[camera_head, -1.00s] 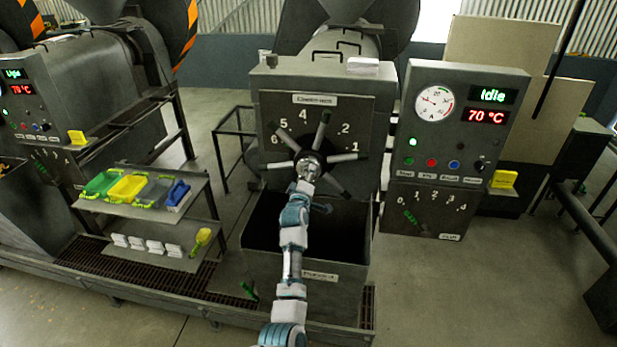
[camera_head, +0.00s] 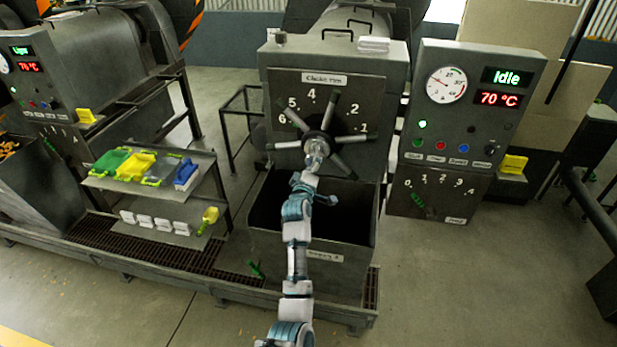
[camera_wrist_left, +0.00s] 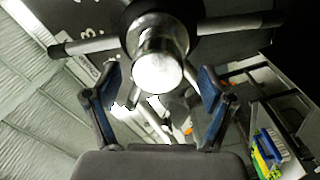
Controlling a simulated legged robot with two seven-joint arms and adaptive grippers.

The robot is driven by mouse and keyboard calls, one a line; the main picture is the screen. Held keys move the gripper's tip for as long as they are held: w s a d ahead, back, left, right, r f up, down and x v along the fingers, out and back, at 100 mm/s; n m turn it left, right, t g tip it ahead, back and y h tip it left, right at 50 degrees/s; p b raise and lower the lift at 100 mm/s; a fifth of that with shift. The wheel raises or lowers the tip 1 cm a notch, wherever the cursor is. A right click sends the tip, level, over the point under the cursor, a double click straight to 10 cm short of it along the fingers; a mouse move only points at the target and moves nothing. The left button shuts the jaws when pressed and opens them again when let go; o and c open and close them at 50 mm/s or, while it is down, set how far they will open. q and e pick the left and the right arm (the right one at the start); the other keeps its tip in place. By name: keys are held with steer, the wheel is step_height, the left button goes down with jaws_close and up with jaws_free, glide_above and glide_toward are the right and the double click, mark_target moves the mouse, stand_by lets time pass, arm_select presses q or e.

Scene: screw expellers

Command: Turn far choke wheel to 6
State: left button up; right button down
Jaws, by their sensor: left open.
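The choke wheel (camera_head: 345,139) sits on the front panel of the middle machine, with several grey spokes around a hub. Painted numbers arc around it; 6, 5, 4, 2 and 1 are readable, and a dark upper spoke points between 4 and 2. My left gripper (camera_head: 313,158) is in front of the hub. In the left wrist view, the bright hub end (camera_wrist_left: 158,73) is ahead of my left gripper (camera_wrist_left: 155,88). Its two blue-padded fingers are spread wide with nothing between them. I cannot tell whether they touch the wheel. My right gripper is not in view.
A dark open bin (camera_head: 300,255) stands below the wheel. Right is a control box (camera_head: 465,120) reading Idle and 70 °C, above a smaller 0–4 dial panel (camera_head: 437,193). Left is a two-level rack (camera_head: 205,170) with coloured scoops and white blocks.

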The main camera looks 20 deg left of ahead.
arm_select(q)
steer(key=v, duration=0.7)
